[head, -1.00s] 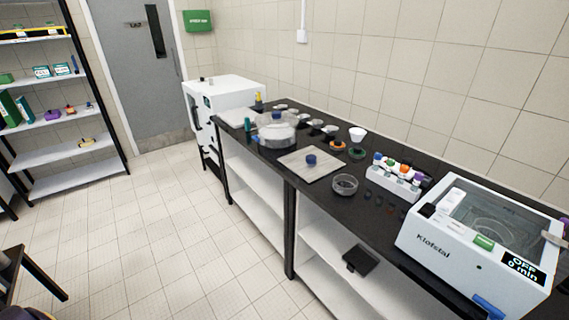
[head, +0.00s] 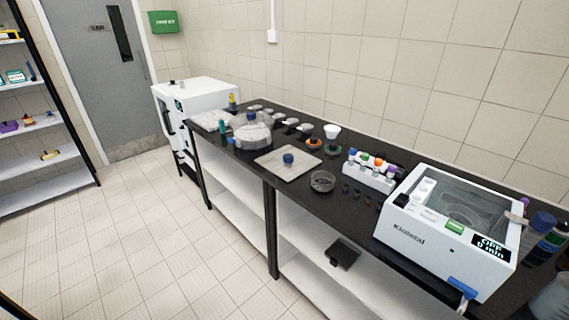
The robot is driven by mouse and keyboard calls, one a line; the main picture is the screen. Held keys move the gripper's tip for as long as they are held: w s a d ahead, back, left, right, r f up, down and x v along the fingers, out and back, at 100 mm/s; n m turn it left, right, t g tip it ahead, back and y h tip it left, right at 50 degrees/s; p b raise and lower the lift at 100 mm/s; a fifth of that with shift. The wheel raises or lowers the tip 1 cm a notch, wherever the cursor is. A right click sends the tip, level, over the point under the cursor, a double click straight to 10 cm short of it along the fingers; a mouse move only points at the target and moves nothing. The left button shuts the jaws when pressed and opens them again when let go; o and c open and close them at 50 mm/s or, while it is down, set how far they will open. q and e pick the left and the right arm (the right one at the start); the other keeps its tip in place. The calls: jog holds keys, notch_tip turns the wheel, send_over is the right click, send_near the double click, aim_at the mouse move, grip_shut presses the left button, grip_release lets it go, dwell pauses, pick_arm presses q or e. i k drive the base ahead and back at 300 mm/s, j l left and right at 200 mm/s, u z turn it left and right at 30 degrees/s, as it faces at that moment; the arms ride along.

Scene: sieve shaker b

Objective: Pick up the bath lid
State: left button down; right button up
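A flat pale square plate with a blue knob (head: 288,160) lies on the black bench top, left of the white machine; it looks like a lid, but I cannot tell for sure that it is the bath lid. A clear round vessel (head: 252,136) with a blue knob on top stands behind it to the left. The white bath-like machine (head: 405,237) stands at the right end of the bench, with a display reading OFF, 0 min and a clear basin visible in its top.
A glass dish (head: 322,181) and a white rack of coloured-cap tubes (head: 368,176) stand between plate and machine. Several small dishes line the bench's back. Blue-capped bottles (head: 541,222) stand right of the machine. The tiled floor (head: 150,240) in front is clear.

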aim_at(288, 162)
jog(key=z, duration=1.35)
jog(key=j+z, duration=0.15)
jog(key=j, duration=0.35)
jog(key=j+z, duration=0.15)
jog(key=j, duration=0.3)
jog(key=k+j+z, duration=0.1)
jog(key=j, duration=0.4)
jog(key=j+z, duration=0.15)
jog(key=j, duration=0.3)
jog(key=k+j+z, duration=0.15)
jog(key=j, duration=0.3)
jog(key=k+j+z, duration=0.15)
jog(key=j, duration=0.3)
jog(key=k+j+z, duration=0.1)
jog(key=j, duration=0.35)
